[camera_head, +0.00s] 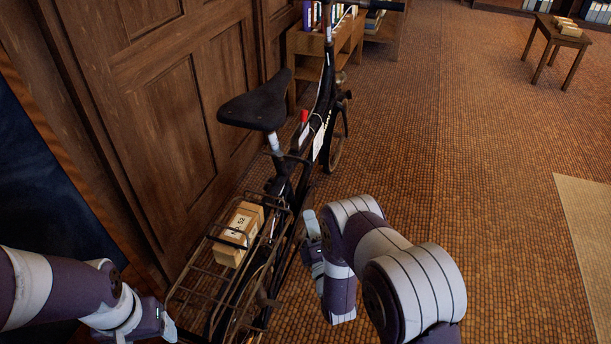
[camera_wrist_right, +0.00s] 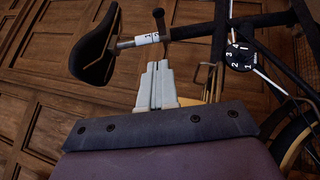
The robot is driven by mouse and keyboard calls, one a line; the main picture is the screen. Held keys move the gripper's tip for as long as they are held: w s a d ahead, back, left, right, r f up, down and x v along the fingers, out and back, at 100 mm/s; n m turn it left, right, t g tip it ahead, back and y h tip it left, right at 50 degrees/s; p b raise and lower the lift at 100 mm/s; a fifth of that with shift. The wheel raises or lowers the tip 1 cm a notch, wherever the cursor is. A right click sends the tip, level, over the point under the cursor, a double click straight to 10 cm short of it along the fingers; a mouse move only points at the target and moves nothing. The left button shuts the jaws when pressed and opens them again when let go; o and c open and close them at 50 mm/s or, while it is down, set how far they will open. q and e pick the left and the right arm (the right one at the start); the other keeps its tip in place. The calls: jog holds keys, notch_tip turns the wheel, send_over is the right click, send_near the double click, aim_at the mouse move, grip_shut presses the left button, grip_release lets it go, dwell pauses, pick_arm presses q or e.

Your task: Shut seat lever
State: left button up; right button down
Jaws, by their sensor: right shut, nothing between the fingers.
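A black bicycle (camera_head: 328,100) stands along the wooden panels, its saddle (camera_head: 258,104) toward me. In the right wrist view the saddle (camera_wrist_right: 94,45) is at the left, with the pale seat post (camera_wrist_right: 138,40) beside it. A dark lever with a rounded end (camera_wrist_right: 158,15) sticks out from the clamp by the post. I cannot make it out surely in the head view. My right gripper (camera_head: 311,222) is shut and empty, right of the rear rack; its fingers (camera_wrist_right: 158,68) point toward the post, apparently apart from the lever. My left gripper (camera_head: 168,326) is near the rack's lower left; its opening is unclear.
The rear rack (camera_head: 188,266) holds a labelled cardboard box (camera_head: 239,234). A red-topped item (camera_head: 304,116) and white tags (camera_head: 318,140) are at the frame. A numbered dial (camera_wrist_right: 239,58) is near the frame tubes. The floor (camera_head: 450,170) to the right is open.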

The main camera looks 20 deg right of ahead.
jog(key=b, duration=0.2)
send_near(303, 161)
jog(key=w+a, duration=0.3)
jog(key=shift+w+d+r+b, duration=0.2)
jog(key=shift+w+d, duration=0.3)
jog(key=shift+w+d+r+b, duration=0.15)
jog(key=shift+w+d+r, duration=0.05)
jog(key=shift+w+d, duration=0.25)
jog(key=shift+w+d+r, duration=0.25)
jog(key=shift+w+d, duration=0.15)
